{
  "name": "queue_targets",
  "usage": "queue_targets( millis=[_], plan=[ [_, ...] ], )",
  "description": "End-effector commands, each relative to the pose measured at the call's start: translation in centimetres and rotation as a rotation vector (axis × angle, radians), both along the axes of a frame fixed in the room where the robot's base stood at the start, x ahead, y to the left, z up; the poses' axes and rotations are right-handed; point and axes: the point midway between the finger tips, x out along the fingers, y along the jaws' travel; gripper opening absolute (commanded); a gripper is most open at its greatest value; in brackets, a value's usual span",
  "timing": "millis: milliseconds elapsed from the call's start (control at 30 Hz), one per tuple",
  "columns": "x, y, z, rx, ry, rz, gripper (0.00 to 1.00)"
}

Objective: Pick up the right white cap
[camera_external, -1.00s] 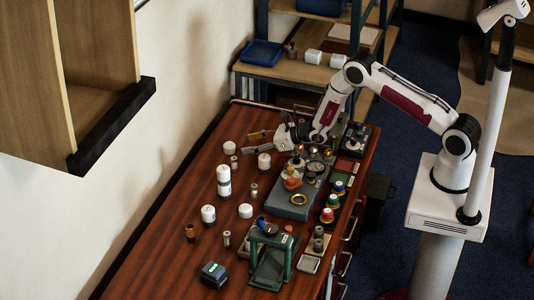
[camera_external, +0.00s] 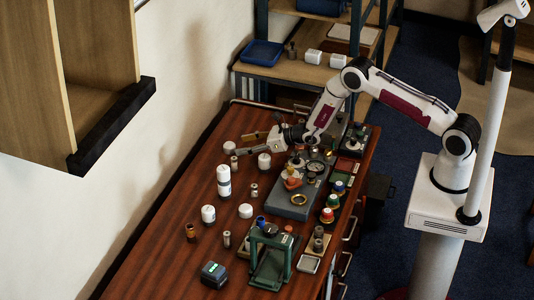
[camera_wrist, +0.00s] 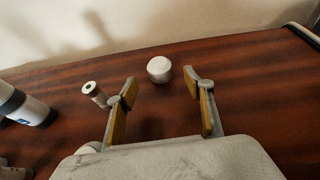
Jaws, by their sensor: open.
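A round white cap (camera_external: 229,148) lies on the wooden table near the wall, at the left of my gripper. It also shows in the wrist view (camera_wrist: 159,69), just ahead of the fingertips and roughly centred in the gap between them. My gripper (camera_external: 245,144) is open and empty, low over the table; in the wrist view its two fingers (camera_wrist: 162,88) stand wide apart, apart from the cap. Other white-topped things stand nearby, including one (camera_external: 264,160) in front of the gripper and another piece (camera_external: 245,210) farther forward.
A small metal cylinder (camera_wrist: 93,91) stands close to the left finger; it also shows in the external view (camera_external: 234,163). A white bottle (camera_external: 224,181) stands farther forward. A grey block (camera_external: 290,207) with parts and a green frame (camera_external: 270,250) occupy the table's right side.

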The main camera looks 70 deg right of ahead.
Motion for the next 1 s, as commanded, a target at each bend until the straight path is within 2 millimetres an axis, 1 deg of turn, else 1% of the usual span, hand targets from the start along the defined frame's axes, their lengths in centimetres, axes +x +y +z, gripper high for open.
queue_targets(
  millis=[300,433,1000],
  plan=[
    [0.1,0.0,0.0,0.0,0.0,0.0,0.52],
    [0.4,0.0,-0.1,-0.001,0.0,0.0,0.52],
    [3.9,0.4,-1.4,-0.001,-0.001,0.002,0.52]
  ],
)
